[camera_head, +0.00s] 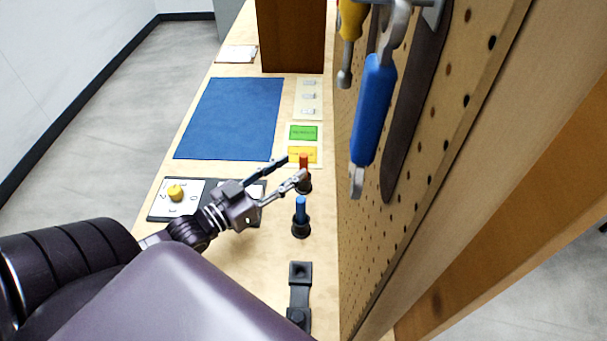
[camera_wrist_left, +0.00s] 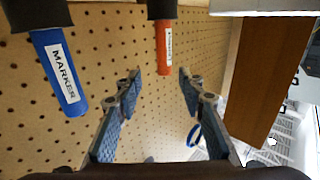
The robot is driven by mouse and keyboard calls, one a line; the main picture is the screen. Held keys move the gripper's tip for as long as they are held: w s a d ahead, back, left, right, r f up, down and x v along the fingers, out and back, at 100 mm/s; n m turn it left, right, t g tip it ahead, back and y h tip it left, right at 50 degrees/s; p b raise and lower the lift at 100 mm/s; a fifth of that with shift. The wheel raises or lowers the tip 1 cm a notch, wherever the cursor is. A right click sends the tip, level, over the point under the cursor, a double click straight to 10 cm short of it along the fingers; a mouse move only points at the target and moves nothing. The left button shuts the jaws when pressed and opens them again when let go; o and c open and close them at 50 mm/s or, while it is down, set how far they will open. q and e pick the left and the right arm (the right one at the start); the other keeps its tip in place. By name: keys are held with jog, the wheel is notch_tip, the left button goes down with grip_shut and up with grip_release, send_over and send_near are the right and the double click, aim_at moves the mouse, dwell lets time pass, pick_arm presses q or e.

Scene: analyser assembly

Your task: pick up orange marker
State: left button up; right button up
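The orange marker (camera_head: 304,160) stands upright in a round black holder (camera_head: 305,187) beside the pegboard. The blue marker (camera_head: 300,208) stands in a similar holder (camera_head: 300,229) nearer to me. My left gripper (camera_head: 294,167) is open and empty, its fingers pointing at the orange marker; one fingertip overlaps the marker in the picture. In the left wrist view, the orange marker (camera_wrist_left: 163,50) shows upside down, ahead between the two spread fingertips (camera_wrist_left: 160,78). I cannot tell whether it is between the fingers in depth. The blue marker (camera_wrist_left: 60,75) is left of the fingers there. My right gripper is not in view.
A pegboard (camera_head: 420,200) with hanging tools, including a blue-handled one (camera_head: 373,110), rises close on the right. A dark tray (camera_head: 158,207) with a yellow knob (camera_head: 175,193) lies left. Beyond are a blue mat (camera_head: 230,120), green and yellow cards (camera_head: 303,133) and a brown box (camera_head: 292,35).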

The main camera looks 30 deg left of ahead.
aim_at(300, 161)
pick_arm(q)
jog(key=x, duration=0.5)
jog(key=shift+a+f, duration=0.3)
jog(key=shift+a, duration=0.05)
jog(key=shift+w+d, duration=0.15)
jog(key=shift+w, duration=0.35)
jog(key=shift+c, duration=0.2)
grip_shut()
